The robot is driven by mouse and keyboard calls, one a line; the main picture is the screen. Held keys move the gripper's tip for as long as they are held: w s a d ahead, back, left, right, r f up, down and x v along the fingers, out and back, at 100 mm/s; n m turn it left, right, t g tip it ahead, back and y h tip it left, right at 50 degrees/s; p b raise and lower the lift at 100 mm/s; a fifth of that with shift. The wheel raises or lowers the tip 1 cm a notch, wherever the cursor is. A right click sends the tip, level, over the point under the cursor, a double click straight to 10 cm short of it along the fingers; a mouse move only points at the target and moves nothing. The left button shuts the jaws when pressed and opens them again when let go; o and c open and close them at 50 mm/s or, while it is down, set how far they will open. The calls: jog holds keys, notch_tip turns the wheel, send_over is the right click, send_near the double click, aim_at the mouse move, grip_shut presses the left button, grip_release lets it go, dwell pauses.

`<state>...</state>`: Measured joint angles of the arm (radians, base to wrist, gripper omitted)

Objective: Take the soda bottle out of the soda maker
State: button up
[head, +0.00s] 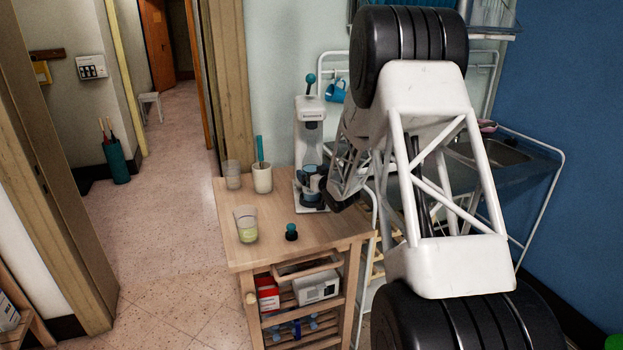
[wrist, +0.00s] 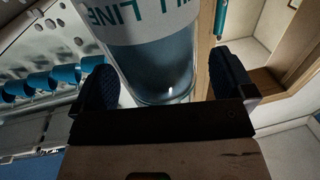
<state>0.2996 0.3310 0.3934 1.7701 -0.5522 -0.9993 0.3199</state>
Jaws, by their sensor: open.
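The white soda maker (head: 313,112) with a teal knob on its lever stands at the back right of the wooden cart. The clear soda bottle (wrist: 160,62) has teal "FILL LINE" lettering, seen upside down in the wrist view. In the head view the bottle is small and partly covered, low at the front of the soda maker. My gripper (wrist: 165,82) is open, with one dark finger pad on either side of the bottle's lower part. I cannot tell whether either pad touches it. In the head view my gripper (head: 330,196) is beside the soda maker's base, at its right.
On the cart top (head: 268,212) stand a glass with yellowish liquid (head: 247,228), a small dark teal-topped cap (head: 291,233), a white cup with a teal stick (head: 262,178) and a clear glass (head: 232,173). A drying rack and sink (head: 500,150) lie to the right.

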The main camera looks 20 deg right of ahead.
jog(key=shift+w+a, duration=0.1)
jog(key=shift+w, duration=0.55)
jog(key=c, duration=1.1)
